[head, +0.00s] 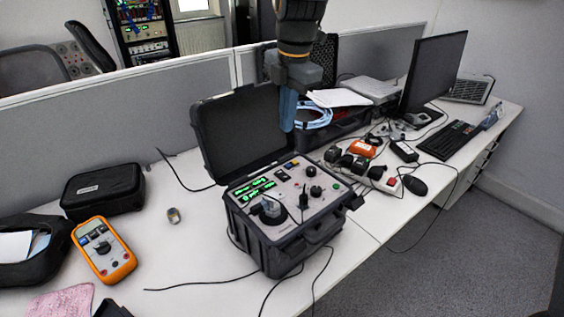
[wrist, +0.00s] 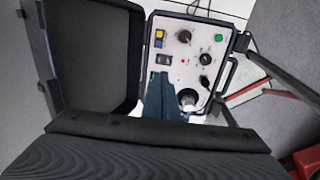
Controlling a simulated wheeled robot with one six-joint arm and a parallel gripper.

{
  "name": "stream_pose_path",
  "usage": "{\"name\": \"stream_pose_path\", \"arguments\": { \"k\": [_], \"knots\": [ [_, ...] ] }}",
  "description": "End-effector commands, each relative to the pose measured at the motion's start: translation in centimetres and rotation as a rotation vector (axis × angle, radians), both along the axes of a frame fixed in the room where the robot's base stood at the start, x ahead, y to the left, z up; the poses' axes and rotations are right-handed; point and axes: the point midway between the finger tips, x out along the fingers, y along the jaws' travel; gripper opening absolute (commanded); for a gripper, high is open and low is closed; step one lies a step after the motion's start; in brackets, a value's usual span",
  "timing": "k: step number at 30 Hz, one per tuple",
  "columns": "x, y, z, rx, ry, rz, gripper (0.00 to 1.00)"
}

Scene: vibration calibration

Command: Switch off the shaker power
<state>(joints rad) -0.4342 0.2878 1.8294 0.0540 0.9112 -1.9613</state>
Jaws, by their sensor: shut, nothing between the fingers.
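The shaker unit is an open black case (head: 262,238) on the desk, with its lid (head: 240,130) raised. Its light panel (wrist: 178,70) carries knobs, a green-lit display (head: 254,189), and a black rocker-like switch (head: 282,175). I cannot tell the switch's position. My gripper (head: 288,129) is shut and empty, pointing down above the panel, apart from it. Its blue fingers (wrist: 160,82) hide part of the panel and display in the wrist view.
An orange multimeter (head: 103,250) and black pouch (head: 103,190) lie to the left. A power strip with plugs (head: 385,182), a mouse (head: 415,184), a monitor (head: 432,72) and a keyboard (head: 449,140) are at right. Cables run around the case. A grey partition stands behind.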

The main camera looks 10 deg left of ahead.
Motion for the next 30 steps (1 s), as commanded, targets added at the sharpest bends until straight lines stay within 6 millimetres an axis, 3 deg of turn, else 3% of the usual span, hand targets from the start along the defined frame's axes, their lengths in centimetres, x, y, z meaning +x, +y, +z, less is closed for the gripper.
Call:
{"name": "stream_pose_path", "arguments": {
  "k": [8,21,30],
  "knots": [
    [0.0,0.1,-1.4,-0.001,0.004,0.0,0.0],
    [0.7,0.8,-9.7,-0.003,0.006,0.0,0.0],
    [1.1,1.1,-13.2,-0.001,0.001,-0.001,0.0]
  ]
}}
